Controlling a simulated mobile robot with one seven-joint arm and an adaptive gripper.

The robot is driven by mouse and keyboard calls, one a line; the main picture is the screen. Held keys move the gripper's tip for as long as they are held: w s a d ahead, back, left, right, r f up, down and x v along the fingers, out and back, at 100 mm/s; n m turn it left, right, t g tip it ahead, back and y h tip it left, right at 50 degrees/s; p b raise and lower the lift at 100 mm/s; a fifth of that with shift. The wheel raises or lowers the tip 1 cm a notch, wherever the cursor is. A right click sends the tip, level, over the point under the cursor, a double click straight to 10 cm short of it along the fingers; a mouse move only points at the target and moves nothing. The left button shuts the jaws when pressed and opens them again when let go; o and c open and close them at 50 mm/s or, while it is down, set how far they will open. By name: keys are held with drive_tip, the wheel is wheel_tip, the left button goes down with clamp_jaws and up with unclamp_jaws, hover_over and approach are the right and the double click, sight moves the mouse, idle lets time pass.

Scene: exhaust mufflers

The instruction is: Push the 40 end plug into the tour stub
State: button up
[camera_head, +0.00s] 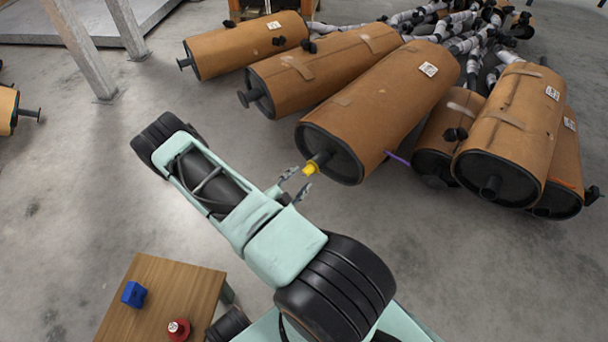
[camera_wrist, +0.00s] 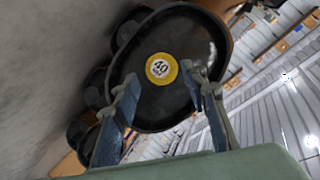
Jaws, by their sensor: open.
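The yellow end plug (camera_head: 310,168), with the number 40 on its round face in the wrist view (camera_wrist: 161,69), sits at the end of a short stub (camera_head: 321,158) on a muffler (camera_head: 390,100) wrapped in brown cardboard. How deep it sits in the stub I cannot tell. The muffler's black end face (camera_wrist: 190,105) fills the middle of the wrist view. My gripper (camera_head: 296,183) is open and empty just in front of the plug. In the wrist view its two fingers (camera_wrist: 163,90) stand apart, below and either side of the plug.
More wrapped mufflers lie to the left (camera_head: 320,70) and right (camera_head: 515,125) of this one. A wooden table (camera_head: 190,285) at bottom left bears a blue plug (camera_head: 134,294) and a red plug (camera_head: 178,329).

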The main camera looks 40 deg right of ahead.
drive_tip(key=v, duration=0.7)
idle(0.3)
